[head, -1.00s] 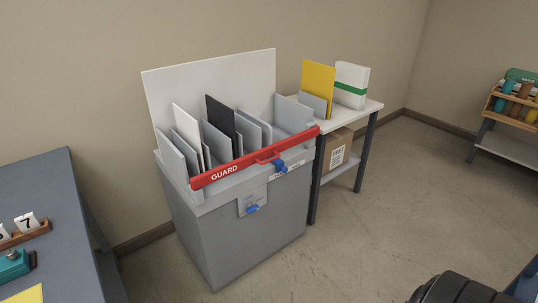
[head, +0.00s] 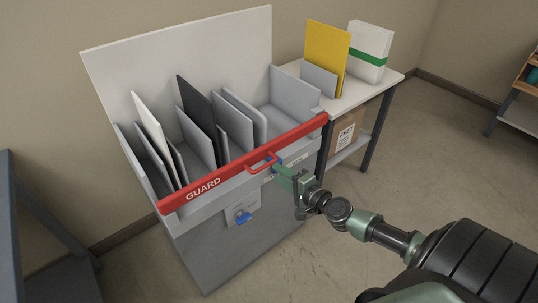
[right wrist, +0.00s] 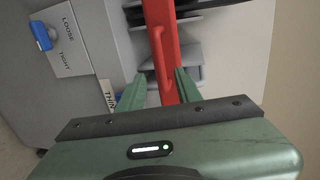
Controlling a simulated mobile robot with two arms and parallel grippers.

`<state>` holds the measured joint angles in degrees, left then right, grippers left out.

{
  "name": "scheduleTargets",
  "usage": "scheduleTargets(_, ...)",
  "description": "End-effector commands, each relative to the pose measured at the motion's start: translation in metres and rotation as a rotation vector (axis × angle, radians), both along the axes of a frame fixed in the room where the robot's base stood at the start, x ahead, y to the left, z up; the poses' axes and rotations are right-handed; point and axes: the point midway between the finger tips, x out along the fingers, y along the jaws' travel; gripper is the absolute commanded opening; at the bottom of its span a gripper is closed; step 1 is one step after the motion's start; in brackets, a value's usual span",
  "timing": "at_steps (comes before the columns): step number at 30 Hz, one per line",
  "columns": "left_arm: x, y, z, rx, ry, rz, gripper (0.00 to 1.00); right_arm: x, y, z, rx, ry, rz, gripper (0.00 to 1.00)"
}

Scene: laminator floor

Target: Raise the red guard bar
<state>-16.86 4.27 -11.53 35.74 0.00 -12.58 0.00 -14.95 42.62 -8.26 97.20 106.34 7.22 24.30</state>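The red guard bar (head: 230,168), marked GUARD, lies across the top front of the grey machine, in front of the upright panels. A red loop handle (head: 262,162) sticks out from its front near the middle. My right gripper (head: 278,170) is at this handle. In the right wrist view my right gripper (right wrist: 160,85) has its fingers spread, with the bar (right wrist: 170,45) and the lower end of the handle (right wrist: 159,50) showing between and beyond them. Contact cannot be made out. My left gripper is in neither view.
The grey machine (head: 215,250) has a blue knob (head: 243,217) on its front, with LOOSE and TIGHT labels in the right wrist view. Another blue part by the handle is mostly hidden by my gripper. A side table (head: 388,84) holds a yellow panel (head: 326,55) and a white-green box (head: 369,50).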

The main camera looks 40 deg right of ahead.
Motion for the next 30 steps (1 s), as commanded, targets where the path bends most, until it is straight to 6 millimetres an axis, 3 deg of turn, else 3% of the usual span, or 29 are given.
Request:
scheduleTargets(8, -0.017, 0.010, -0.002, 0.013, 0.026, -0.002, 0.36, 0.034, 0.002, -0.006, 0.003, -0.004, -0.004, 0.34)
scheduleTargets(15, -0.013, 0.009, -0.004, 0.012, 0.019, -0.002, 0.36, 0.065, 0.005, -0.014, 0.001, -0.002, -0.002, 0.34)
scheduleTargets(28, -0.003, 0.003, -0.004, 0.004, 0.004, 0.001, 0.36, 0.074, 0.006, -0.016, 0.000, 0.001, 0.000, 0.34)
scheduleTargets(30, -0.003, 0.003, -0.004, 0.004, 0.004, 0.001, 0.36, 0.074, 0.006, -0.016, 0.000, 0.001, 0.000, 0.18)
